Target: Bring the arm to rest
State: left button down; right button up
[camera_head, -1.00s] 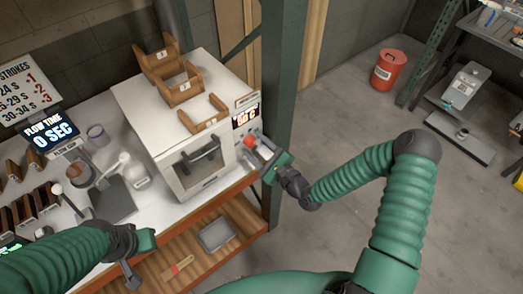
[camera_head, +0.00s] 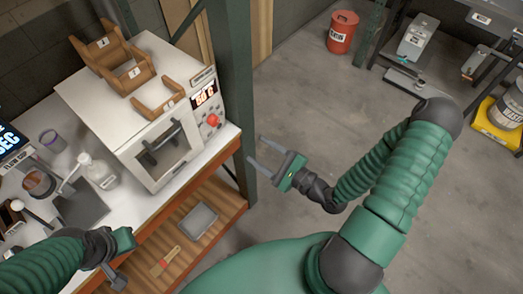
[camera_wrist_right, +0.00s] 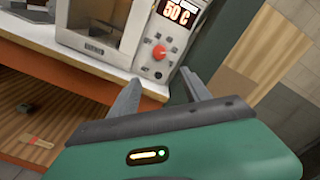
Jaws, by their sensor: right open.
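My right gripper (camera_head: 262,153) is open and empty. In the head view it is to the right of the white oven (camera_head: 158,150), over the floor and apart from the bench. In the right wrist view my right gripper (camera_wrist_right: 160,82) shows two spread fingers with nothing between them. The oven's red knob (camera_wrist_right: 159,52) is beyond the fingertips and clear of them; the oven display (camera_wrist_right: 180,11) reads about 50 C. My left gripper (camera_head: 117,268) is low at the left, near the bench's front edge; its fingers are not clear enough to judge.
A green post (camera_head: 239,90) stands between the bench and the right side. Brown wooden holders (camera_head: 112,50) sit on the oven. A bottle (camera_head: 98,172) stands left of it. A grey tray (camera_head: 197,221) lies on the lower shelf. The floor at right is open, with a red bin (camera_head: 341,32) further back.

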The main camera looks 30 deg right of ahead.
notch_tip(320, 180, down, 9)
jog(key=s+d+n+g+h, duration=0.1)
jog(key=d+n+g+h, duration=0.25)
jog(key=n+g, duration=0.9)
jog(key=s+a+r+n+g+h, duration=0.1)
jog(key=s+a+r+n+h, duration=0.2)
jog(key=s+a+r+n, duration=0.3)
notch_tip(320, 180, up, 4)
jog(key=a+n, duration=0.1)
jog(key=n, duration=0.4)
jog(key=shift+a+n, duration=0.15)
jog(key=shift+n, duration=0.2)
jog(key=shift+d+f+g, duration=0.15)
jog(key=shift+d+g, duration=0.1)
jog(key=shift+d, duration=0.1)
